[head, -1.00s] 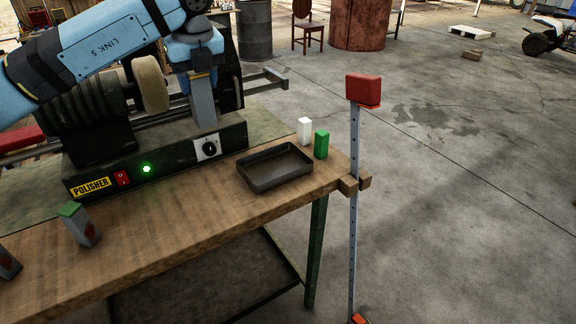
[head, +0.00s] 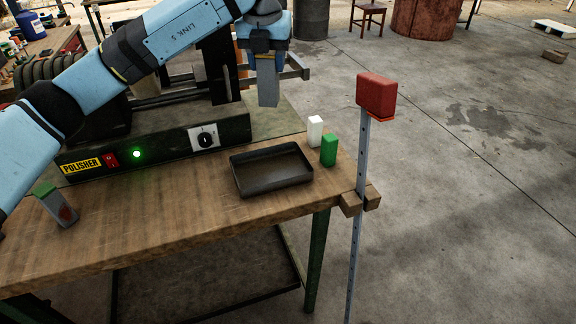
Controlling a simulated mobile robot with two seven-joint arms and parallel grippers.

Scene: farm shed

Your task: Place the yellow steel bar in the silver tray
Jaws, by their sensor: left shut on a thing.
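My left gripper (head: 266,46) is shut on a grey steel bar (head: 268,86) that hangs upright below it. The bar is above the back of the bench, behind the tray in the picture. The tray (head: 271,184) looks dark grey, is shallow and empty, and lies on the wooden bench near its right end. My right gripper is not in view.
A polisher (head: 222,136) with a lit green lamp stands behind the tray. A white block (head: 315,130) and a green block (head: 329,150) stand right of it. A red block (head: 377,95) tops a post by the bench.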

